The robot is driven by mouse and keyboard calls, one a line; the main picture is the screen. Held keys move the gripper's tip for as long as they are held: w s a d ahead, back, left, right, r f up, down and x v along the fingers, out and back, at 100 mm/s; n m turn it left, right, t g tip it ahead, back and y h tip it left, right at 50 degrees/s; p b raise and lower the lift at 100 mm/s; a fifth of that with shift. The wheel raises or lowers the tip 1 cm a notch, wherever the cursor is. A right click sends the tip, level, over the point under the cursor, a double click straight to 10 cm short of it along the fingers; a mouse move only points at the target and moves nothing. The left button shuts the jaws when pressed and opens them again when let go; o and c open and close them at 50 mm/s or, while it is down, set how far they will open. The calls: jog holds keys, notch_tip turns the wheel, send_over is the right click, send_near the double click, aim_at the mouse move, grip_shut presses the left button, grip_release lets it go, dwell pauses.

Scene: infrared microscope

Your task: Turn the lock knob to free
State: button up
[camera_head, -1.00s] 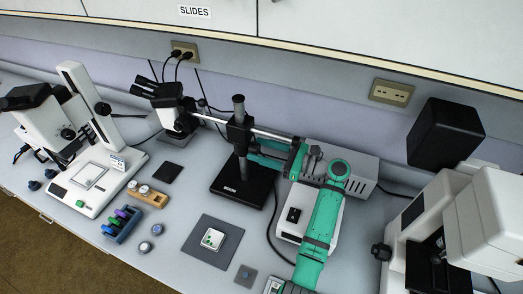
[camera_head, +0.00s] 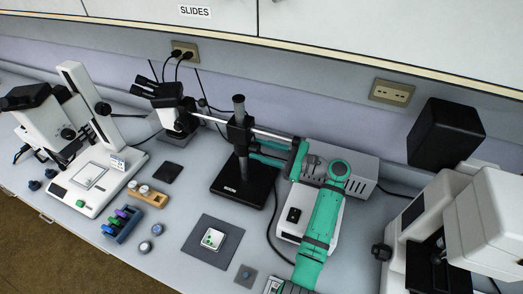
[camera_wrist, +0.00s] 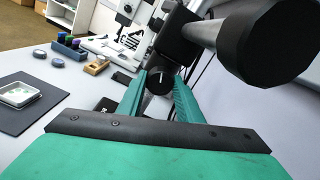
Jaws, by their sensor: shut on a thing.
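The lock knob (camera_wrist: 160,80) is a round black knob with a white mark line, on the black clamp block of the boom stand, in the middle of the wrist view. My gripper (camera_wrist: 161,84) has its two green fingers on either side of the knob and is shut on it. The white line stands close to upright in the wrist view. In the head view the clamp block (camera_head: 239,134) sits on the stand's post, and my gripper (camera_head: 262,153) reaches it from the right. The knob itself is hidden there.
The stand's black base (camera_head: 243,187) lies below my gripper. A grey box (camera_head: 362,173) stands behind my arm. A dark mat (camera_head: 212,241) with a small dish lies in front. The boom's post and dark cylinder (camera_wrist: 265,40) are close at upper right in the wrist view.

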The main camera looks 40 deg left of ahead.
jog(key=n, duration=0.4)
jog(key=shift+n, duration=0.4)
dwell(0.4)
jog(key=o, duration=1)
jog(key=shift+o, duration=0.2)
jog(key=v, duration=1.1)
